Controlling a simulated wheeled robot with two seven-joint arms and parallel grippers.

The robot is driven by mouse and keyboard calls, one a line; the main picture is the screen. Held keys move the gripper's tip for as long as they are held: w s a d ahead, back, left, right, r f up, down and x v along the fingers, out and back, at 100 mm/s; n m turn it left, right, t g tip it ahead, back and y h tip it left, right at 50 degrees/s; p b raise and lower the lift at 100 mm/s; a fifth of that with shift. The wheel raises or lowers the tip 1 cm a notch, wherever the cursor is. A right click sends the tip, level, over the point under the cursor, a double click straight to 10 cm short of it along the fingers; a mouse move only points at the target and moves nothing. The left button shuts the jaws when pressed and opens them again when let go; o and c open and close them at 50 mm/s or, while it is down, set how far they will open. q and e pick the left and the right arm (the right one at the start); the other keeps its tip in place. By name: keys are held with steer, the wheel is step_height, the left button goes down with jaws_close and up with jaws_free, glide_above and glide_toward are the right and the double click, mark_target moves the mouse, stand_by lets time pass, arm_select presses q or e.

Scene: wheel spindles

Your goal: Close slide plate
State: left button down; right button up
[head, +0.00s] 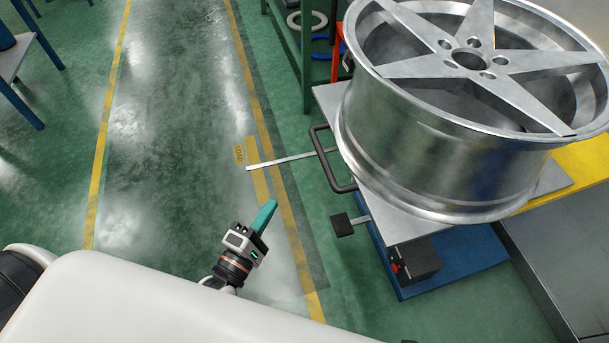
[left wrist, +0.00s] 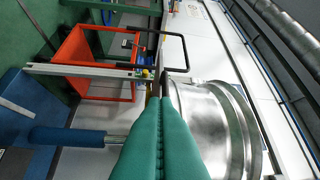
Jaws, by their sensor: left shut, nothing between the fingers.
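A grey slide plate (head: 405,228) carries a large silver wheel (head: 440,150) on a blue-based stand at the right. A black U-shaped handle (head: 328,160) sticks out from the plate's left side. The wheel (left wrist: 210,125) and a black handle (left wrist: 183,48) also show in the left wrist view. My left gripper (head: 266,216) is shut and empty, with its teal fingers together. In the head view it appears left of and below the handle, apart from it. In the left wrist view its fingertips (left wrist: 161,101) overlap the wheel's edge; contact cannot be told. My right gripper is out of view.
A thin metal bar (head: 285,159) projects left from the stand. A black square pad (head: 342,225) sticks out below the handle. A yellow surface (head: 580,168) lies right of the wheel. The green floor (head: 180,130) at the left is clear. A red-orange frame (left wrist: 70,60) shows in the left wrist view.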

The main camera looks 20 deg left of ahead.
arm_select(q)
steer(key=d+r+x, duration=0.1)
steer(key=d+x, duration=0.1)
steer(key=x, duration=1.1)
steer(key=shift+s+d+r, duration=0.2)
steer(key=shift+s+d, duration=0.15)
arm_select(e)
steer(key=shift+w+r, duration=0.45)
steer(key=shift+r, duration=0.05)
